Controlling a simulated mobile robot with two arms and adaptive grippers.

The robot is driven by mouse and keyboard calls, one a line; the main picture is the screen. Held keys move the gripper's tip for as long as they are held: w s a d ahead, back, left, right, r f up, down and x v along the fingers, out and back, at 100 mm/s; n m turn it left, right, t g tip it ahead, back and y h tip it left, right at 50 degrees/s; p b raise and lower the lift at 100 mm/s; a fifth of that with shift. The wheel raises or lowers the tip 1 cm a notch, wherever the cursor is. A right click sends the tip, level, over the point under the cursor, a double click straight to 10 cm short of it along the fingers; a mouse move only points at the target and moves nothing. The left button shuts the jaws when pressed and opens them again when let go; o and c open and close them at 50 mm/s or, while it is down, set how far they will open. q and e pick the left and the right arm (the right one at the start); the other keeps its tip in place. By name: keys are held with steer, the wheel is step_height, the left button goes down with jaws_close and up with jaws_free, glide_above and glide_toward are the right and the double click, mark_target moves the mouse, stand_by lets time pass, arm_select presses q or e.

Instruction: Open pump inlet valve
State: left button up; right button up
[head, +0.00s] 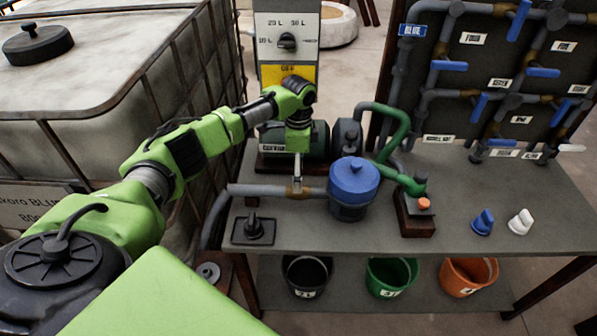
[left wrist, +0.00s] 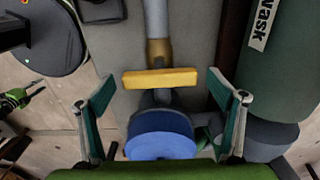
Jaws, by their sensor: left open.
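The pump inlet valve has a brass body (head: 297,190) on the grey pipe left of the blue-lidded strainer (head: 353,185). In the left wrist view its yellow bar handle (left wrist: 160,78) lies crosswise to the pipe (left wrist: 156,20), with the brass body (left wrist: 158,50) beside it. My left gripper (head: 298,170) points down over the valve. It is open, with a finger on each side of the handle and visible gaps at both ends; the left wrist view also shows this gripper (left wrist: 161,82). In the head view the gripper mostly hides the handle. My right gripper is not in view.
The pump (head: 275,140) stands behind the valve, below a dial panel (head: 287,20). A green hose (head: 395,130) rises right of the strainer. A caged tank fills the left.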

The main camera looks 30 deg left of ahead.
arm_select(q)
steer(key=shift+f, duration=0.75)
steer(key=c, duration=1.1)
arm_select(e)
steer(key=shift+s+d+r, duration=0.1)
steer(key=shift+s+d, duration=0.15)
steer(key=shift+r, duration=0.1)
